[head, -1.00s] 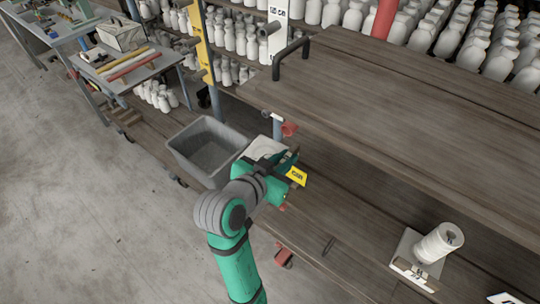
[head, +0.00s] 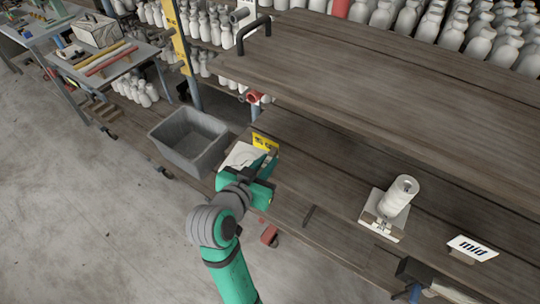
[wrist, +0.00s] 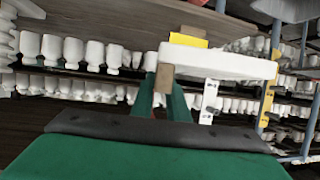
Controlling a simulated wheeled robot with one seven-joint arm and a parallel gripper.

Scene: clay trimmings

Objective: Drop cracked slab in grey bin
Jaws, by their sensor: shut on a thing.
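The slab (head: 240,157) is a pale, flat piece at the end of my arm in the head view. My gripper (head: 264,166) is shut on it and partly covers it. In the wrist view the slab (wrist: 225,62) spans the upper middle as a thick white plate, with a gripper finger (wrist: 165,78) against its near edge. I cannot make out a crack. The grey bin (head: 160,152) is an open rectangular tub, left of the slab and a little farther back. Its visible inside looks empty. The slab is beside the bin, not over it.
A yellow card (head: 265,141) stands just behind my gripper. The wooden bench (head: 330,190) holds a white spool-like stack (head: 398,195) and a white "mid" card (head: 472,248). A higher wooden shelf (head: 380,75) overhangs it. Shelves of white bottles (head: 205,40) stand behind. Floor is clear at left.

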